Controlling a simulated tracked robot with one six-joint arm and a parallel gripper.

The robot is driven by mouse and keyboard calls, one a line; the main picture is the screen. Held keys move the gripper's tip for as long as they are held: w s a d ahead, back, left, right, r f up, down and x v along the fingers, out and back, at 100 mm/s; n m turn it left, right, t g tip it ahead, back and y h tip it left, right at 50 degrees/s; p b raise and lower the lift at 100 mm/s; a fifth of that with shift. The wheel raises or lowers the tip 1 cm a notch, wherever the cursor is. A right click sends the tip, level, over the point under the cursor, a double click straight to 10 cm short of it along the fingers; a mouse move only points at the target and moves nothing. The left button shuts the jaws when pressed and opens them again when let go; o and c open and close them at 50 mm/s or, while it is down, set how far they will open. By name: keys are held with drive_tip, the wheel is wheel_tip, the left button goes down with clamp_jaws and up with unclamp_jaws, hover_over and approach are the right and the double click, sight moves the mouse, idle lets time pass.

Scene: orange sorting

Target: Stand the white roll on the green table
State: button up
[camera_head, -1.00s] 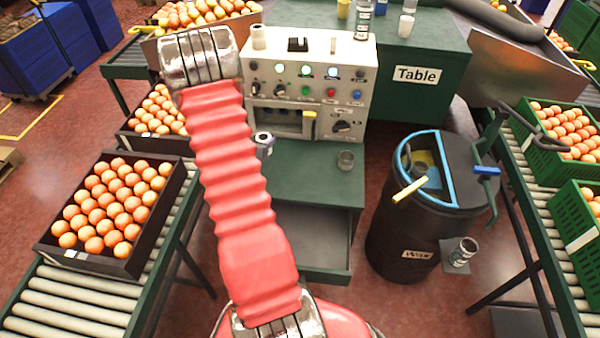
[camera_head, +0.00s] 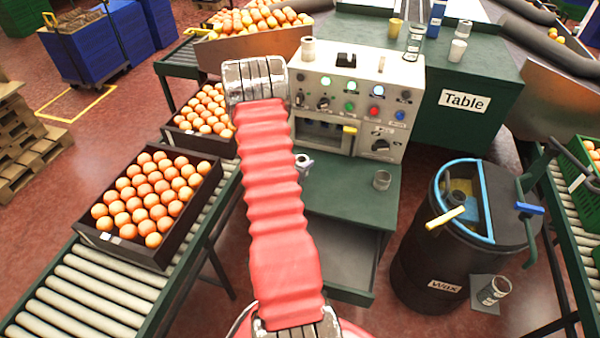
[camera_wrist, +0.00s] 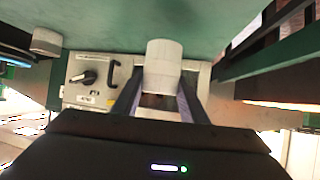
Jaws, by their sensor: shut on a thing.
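The white roll (camera_wrist: 165,62) is between the two fingers of my gripper (camera_wrist: 160,88) in the wrist view, in front of a green surface. My gripper is shut on it. In the head view my red arm covers most of the gripper. A small pale ring-shaped end (camera_head: 303,161) shows just right of the arm, above the lower green bench; I cannot tell if it is the roll. The green table (camera_head: 425,100) with a "Table" sign stands at the back right.
A control machine (camera_head: 352,100) stands on the bench, with a pale cylinder (camera_head: 308,48) on top. A metal cup (camera_head: 382,180) is on the bench. Several cups and a bottle stand on the green table. A wax barrel (camera_head: 440,260) is right; an orange crate (camera_head: 100,238) is left.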

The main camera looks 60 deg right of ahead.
drive_tip(key=shift+f, duration=2.1)
drive_tip(key=o, duration=1)
drive_tip(key=shift+o, duration=0.2)
drive_tip(key=shift+a+r, duration=0.15)
drive_tip(key=shift+a, duration=0.15)
drive_tip(key=v, duration=1.1)
drive_tip(key=shift+a, duration=0.2)
drive_tip(key=shift+r, duration=0.1)
